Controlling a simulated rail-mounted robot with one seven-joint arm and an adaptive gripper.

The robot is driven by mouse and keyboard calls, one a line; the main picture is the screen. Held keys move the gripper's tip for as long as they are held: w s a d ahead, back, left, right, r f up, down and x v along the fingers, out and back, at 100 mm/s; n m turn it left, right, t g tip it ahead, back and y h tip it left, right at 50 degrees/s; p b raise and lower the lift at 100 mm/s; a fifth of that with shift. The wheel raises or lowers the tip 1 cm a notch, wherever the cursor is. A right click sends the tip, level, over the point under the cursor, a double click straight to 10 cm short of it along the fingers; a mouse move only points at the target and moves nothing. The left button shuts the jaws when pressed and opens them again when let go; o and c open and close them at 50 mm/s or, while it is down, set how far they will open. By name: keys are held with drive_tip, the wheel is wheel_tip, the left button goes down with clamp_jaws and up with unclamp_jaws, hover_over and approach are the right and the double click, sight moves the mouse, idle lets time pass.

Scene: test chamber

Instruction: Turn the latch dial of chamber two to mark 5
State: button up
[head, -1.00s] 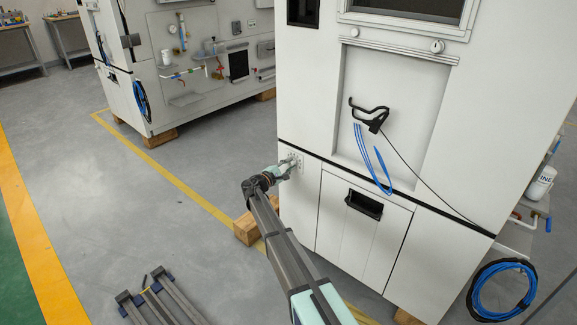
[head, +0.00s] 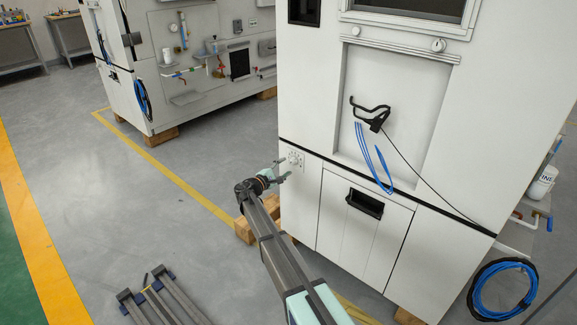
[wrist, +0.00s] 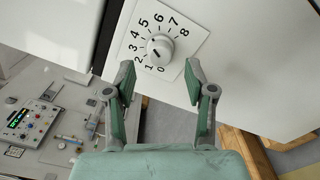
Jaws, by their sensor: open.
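The latch dial (head: 296,159) is a small pale round knob on a white plate, at the lower left of the near white chamber (head: 300,215). In the wrist view, the dial (wrist: 160,48) has numbers 0 to 8 around it.
A black-handled door (head: 364,204) is right of the dial. A black hook with blue cable (head: 372,160) hangs above it. Another chamber (head: 200,60) stands at the back left. A folded metal frame (head: 160,298) lies on the floor.

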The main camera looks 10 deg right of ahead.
drive_tip(key=v, duration=0.8)
drive_tip(key=s+d+f+m+g+y, duration=0.2)
drive_tip(key=s+d+f+m+g, duration=0.15)
drive_tip(key=s+f, duration=0.65)
drive_tip(key=s+d+f+m+g+y, duration=0.2)
drive_tip(key=s+d+f+g, duration=0.15)
drive_tip(key=s+f, duration=0.6)
drive_tip(key=s+d+f+m+g+y, duration=0.15)
drive_tip(key=s+f, duration=0.25)
drive_tip(key=s, duration=0.4)
drive_tip(key=s+f+m+g+y, duration=0.1)
drive_tip(key=s+f+g+y, duration=0.15)
drive_tip(key=s+f, duration=0.45)
drive_tip(key=s+d+f+m+g+y, duration=0.1)
drive_tip(key=s+f+g, duration=0.1)
drive_tip(key=s, duration=0.8)
drive_tip(key=s+f+m+g+y, duration=0.1)
drive_tip(key=s+m+g+y, duration=0.2)
drive_tip(key=s, duration=1.2)
drive_tip(key=s+f+m+g+y, duration=0.2)
drive_tip(key=s+g, duration=0.1)
drive_tip(key=s, duration=1.2)
wheel_tip(320, 180, up, 14)
drive_tip(key=w+p, duration=0.1)
drive_tip(key=p, duration=1.4)
drive_tip(key=shift+w+a+t, duration=0.2)
drive_tip(key=shift+t, duration=0.1)
drive_tip(key=shift+c, duration=0.3)
